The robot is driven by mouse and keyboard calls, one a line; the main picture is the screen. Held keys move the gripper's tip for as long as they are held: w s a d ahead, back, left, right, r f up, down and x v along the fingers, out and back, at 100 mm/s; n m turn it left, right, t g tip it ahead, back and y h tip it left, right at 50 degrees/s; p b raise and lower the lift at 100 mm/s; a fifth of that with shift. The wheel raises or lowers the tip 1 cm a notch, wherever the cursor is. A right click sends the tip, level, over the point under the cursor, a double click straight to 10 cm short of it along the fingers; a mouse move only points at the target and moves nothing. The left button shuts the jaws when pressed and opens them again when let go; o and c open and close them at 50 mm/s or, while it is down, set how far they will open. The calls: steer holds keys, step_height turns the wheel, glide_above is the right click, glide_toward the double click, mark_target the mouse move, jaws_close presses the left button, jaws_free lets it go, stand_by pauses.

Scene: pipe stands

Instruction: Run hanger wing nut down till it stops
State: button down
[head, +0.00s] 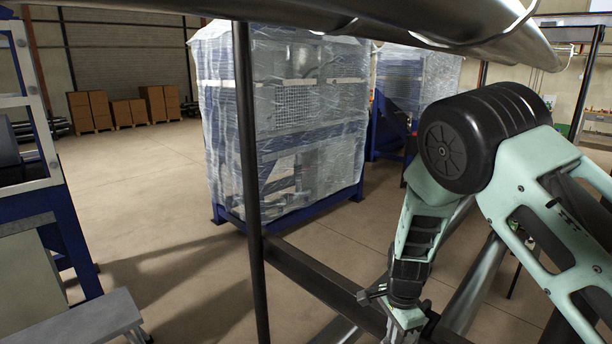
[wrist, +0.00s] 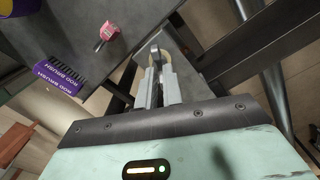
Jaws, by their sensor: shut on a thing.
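My gripper (wrist: 157,68) has its two grey fingers closed on a small metal piece, the wing nut (wrist: 154,49), in the wrist view. The fingertips hide most of the nut, and its thread and any gap below it cannot be made out. A pale yellowish ring-like part shows just behind the fingertips. In the head view my gripper is low at the right, beside a dark horizontal beam (head: 315,275); its fingertips and the nut are too small and covered to tell there.
A purple box marked ROD BRUSH (wrist: 60,77) and a pink-topped item (wrist: 107,34) lie on a dark grey surface (wrist: 135,12) in the wrist view. In the head view a large pipe (head: 400,22) crosses overhead and a dark upright post (head: 248,160) stands left of my arm. Wrapped racks (head: 285,115) stand behind.

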steer(key=m+p, duration=0.1)
steer(key=m, duration=0.2)
steer(key=shift+r+p, duration=0.25)
steer(key=shift+p, duration=0.15)
steer(key=c, duration=1.7)
jaws_free()
steer(key=shift+f+b, duration=0.3)
steer(key=shift+b, duration=0.05)
step_height(320, 180, up, 6)
steer(key=p, duration=0.5)
steer(key=shift+r, duration=0.15)
